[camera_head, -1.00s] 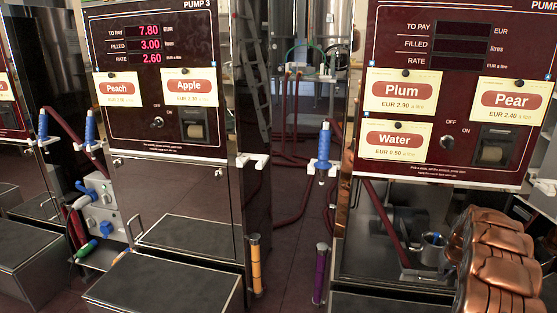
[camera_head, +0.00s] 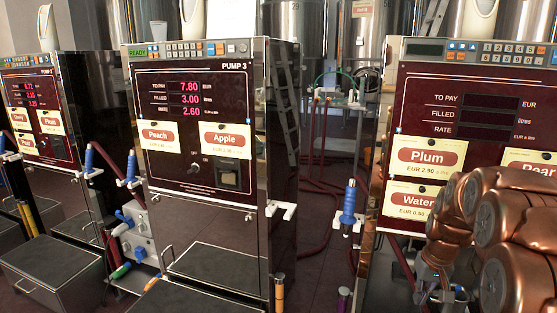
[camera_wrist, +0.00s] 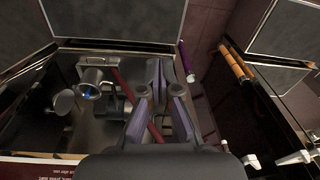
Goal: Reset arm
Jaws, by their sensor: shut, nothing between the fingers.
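My copper arm (camera_head: 500,235) fills the lower right of the head view, in front of the right-hand pump. It covers part of that pump's Pear and Water labels. I cannot tell how far the fingertips are from the bay.
Pump 3 (camera_head: 205,135) stands at centre left, with lit readouts, and another pump (camera_head: 40,112) at far left. A blue-handled nozzle (camera_head: 349,205) hangs on the right-hand pump's left side. A purple tube (camera_wrist: 187,60) and orange tube (camera_wrist: 232,62) stand near. Dark floor shows between the pumps.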

